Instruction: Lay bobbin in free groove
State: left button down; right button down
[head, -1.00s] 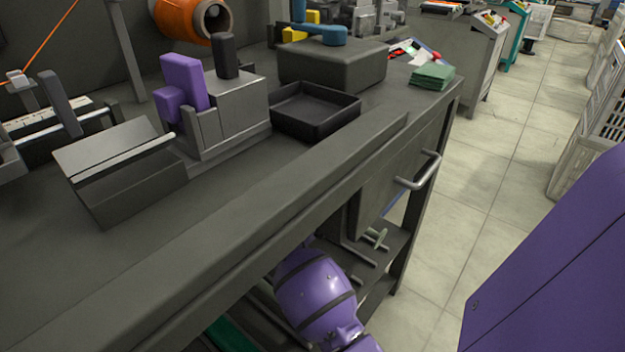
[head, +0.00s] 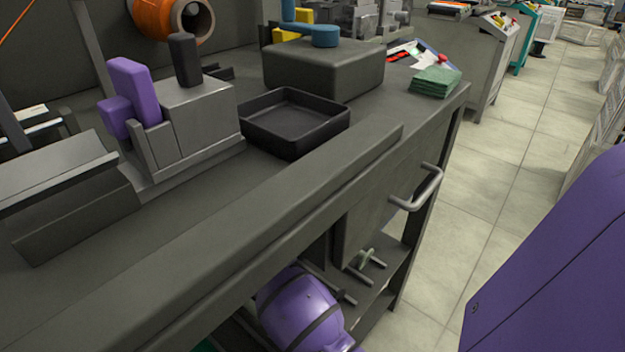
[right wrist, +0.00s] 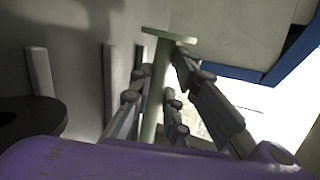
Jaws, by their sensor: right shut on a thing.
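A pale green bobbin (right wrist: 151,100) stands between the fingers of my right gripper (right wrist: 158,105) in the right wrist view, its flat end flange (right wrist: 168,36) past the fingertips. The fingers are shut on its shaft. In the head view a pale green flange (head: 366,258) shows among grey bars (head: 372,271) on the lower shelf under the bench, beyond my purple right arm; the gripper itself is hidden there. Grey parallel bars (right wrist: 107,80) stand left of the bobbin in the wrist view. Which groove between them is free I cannot tell. My left gripper is not in view.
The bench's front edge (head: 200,235) and a metal handle (head: 422,190) overhang the shelf area. On the bench are a black tray (head: 290,145), a grey block (head: 325,75), a fixture with purple parts (head: 135,90) and green cloths (head: 436,82).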

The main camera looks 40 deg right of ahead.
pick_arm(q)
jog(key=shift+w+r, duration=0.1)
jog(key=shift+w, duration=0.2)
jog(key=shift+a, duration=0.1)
pick_arm(e)
jog(key=shift+a, duration=0.1)
jog(key=c, duration=2.1)
grip_release()
jog(key=shift+f, duration=0.2)
jog(key=o, duration=0.4)
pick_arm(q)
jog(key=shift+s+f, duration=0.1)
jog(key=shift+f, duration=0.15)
pick_arm(e)
jog(key=shift+o, duration=0.2)
jog(key=shift+r, duration=0.1)
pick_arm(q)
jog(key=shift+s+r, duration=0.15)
pick_arm(e)
jog(key=shift+r, duration=0.2)
